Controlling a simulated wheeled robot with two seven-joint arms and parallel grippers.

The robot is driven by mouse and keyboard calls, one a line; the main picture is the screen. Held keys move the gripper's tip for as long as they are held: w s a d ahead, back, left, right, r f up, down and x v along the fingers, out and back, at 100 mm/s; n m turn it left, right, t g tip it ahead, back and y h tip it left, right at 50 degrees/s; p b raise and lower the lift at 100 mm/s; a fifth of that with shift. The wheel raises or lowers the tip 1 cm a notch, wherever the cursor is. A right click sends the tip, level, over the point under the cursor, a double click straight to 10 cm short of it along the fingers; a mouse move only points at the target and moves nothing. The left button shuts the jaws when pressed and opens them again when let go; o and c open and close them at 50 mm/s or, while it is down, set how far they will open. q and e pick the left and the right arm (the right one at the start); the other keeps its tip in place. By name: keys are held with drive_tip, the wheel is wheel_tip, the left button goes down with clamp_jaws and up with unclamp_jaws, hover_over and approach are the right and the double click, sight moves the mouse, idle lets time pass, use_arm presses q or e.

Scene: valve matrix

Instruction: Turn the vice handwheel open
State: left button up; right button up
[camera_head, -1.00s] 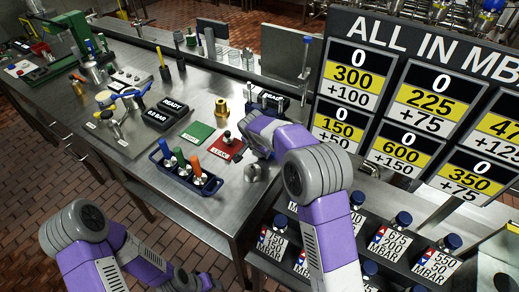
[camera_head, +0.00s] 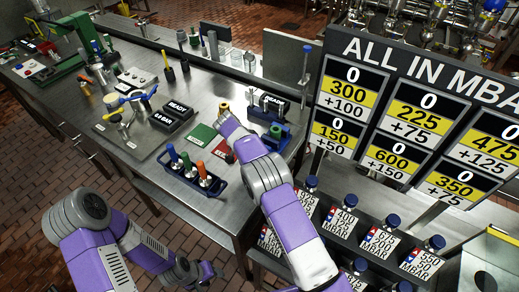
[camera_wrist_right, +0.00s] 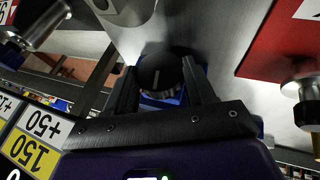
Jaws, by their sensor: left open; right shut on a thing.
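The blue vice (camera_head: 266,142) stands at the right end of the steel bench, with a green round piece (camera_head: 275,130) at its top. In the right wrist view, a black round knob with a pale line, seemingly the vice handwheel (camera_wrist_right: 160,72), sits between the two fingers of my right gripper (camera_wrist_right: 161,90), blue body behind it. The gripper is shut on it. In the head view, my right arm hides this gripper and the handwheel. My left gripper (camera_head: 209,271) is open and empty, low in front of the bench, away from the vice.
A blue holder (camera_head: 193,178) with several coloured-handled tools stands left of my right arm. Green (camera_head: 199,134) and red (camera_head: 221,150) plates lie behind it. A brass fitting (camera_head: 224,107) stands beyond. The pressure board (camera_head: 410,110) rises at right.

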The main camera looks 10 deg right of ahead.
drive_tip(key=shift+g+h, duration=0.4)
idle(0.4)
drive_tip(key=o, duration=1.1)
drive_tip(key=shift+c, duration=0.2)
drive_tip(key=p+v, duration=0.1)
drive_tip(key=v, duration=0.6)
drive_tip(key=shift+a+r+p, duration=0.2)
drive_tip(key=shift+r+p, duration=0.05)
drive_tip(key=shift+p, duration=0.05)
